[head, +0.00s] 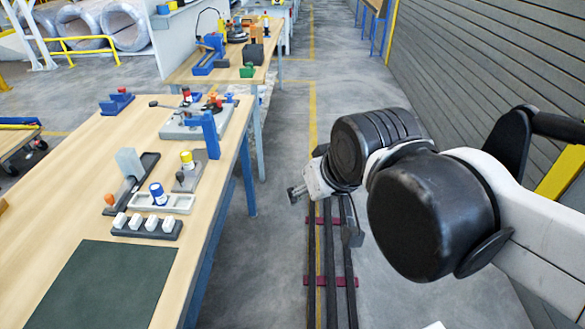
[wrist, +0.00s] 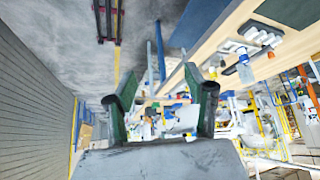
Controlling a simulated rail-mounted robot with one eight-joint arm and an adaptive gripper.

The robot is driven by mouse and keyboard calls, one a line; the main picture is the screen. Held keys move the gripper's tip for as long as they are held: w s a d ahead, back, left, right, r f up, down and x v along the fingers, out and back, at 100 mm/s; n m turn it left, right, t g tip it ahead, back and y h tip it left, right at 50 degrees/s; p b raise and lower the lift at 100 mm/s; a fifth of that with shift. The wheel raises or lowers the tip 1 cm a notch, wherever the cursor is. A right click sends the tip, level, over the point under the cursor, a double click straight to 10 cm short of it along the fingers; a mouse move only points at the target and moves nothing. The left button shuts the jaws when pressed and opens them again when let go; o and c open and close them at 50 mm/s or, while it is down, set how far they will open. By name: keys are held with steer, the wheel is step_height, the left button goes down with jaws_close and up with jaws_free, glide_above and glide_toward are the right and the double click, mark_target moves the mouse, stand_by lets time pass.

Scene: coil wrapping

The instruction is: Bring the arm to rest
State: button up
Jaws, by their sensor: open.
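My gripper (wrist: 160,95) shows in the wrist view with its two dark green fingers spread wide apart. Nothing is between them. In the head view my arm reaches in from the right, above the floor and the rail (head: 330,285). Its end is to the right of the wooden workbench (head: 45,215) and apart from it. The arm's own links partly hide the gripper there.
On the bench are a dark green mat (head: 108,285), a block with several white pieces (head: 147,226), a blue-capped bottle (head: 158,193) and a grey fixture plate (head: 195,122). A slatted wall (head: 490,55) stands at the right. The aisle floor (head: 345,80) is clear.

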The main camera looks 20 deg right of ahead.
steer(key=shift+s+d+f, duration=0.15)
steer(key=shift+s+f, duration=0.25)
steer(key=shift+s, duration=0.15)
steer(key=shift+s+d+f, duration=0.15)
steer(key=shift+s+f, duration=0.2)
steer(key=shift+s, duration=0.15)
step_height(320, 180, down, 3)
steer(key=b, duration=0.3)
steer(key=shift+f, duration=0.2)
